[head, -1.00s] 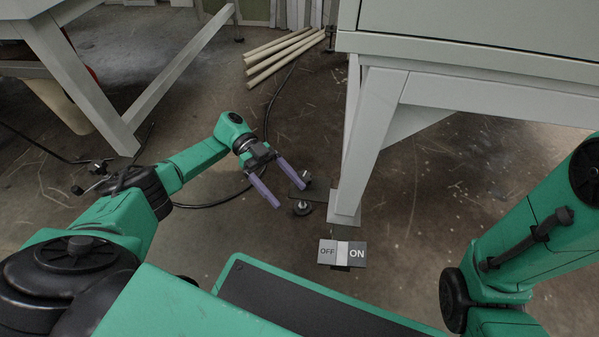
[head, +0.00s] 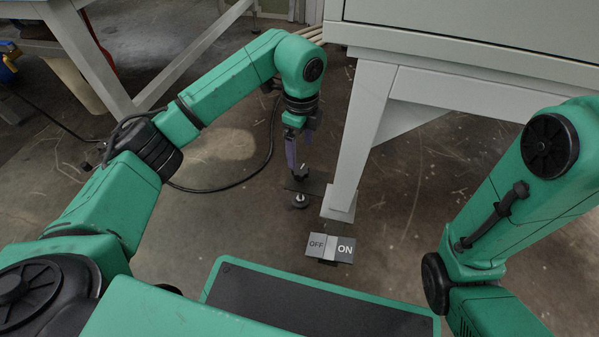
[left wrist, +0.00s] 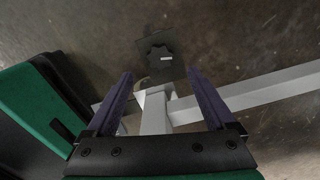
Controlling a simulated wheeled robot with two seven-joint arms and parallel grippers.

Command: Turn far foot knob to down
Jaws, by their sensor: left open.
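The foot knob (head: 302,172) is a small black star-shaped knob on a dark flat plate (head: 315,187) beside the grey machine leg. A round foot (head: 300,201) shows below the plate. In the left wrist view the knob (left wrist: 160,53) has a light mark on top and lies ahead of the fingertips, roughly centred between them. My left gripper (head: 295,165) points down above the knob, its purple fingers open and empty; it also shows in the left wrist view (left wrist: 160,73). Contact with the knob cannot be told. My right gripper is out of view.
The grey machine leg (head: 360,130) stands just right of the knob, under the large cabinet (head: 470,35). An OFF/ON switch sign (head: 330,247) sits nearer to me on the floor. A black cable (head: 235,187) curves on the floor at left.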

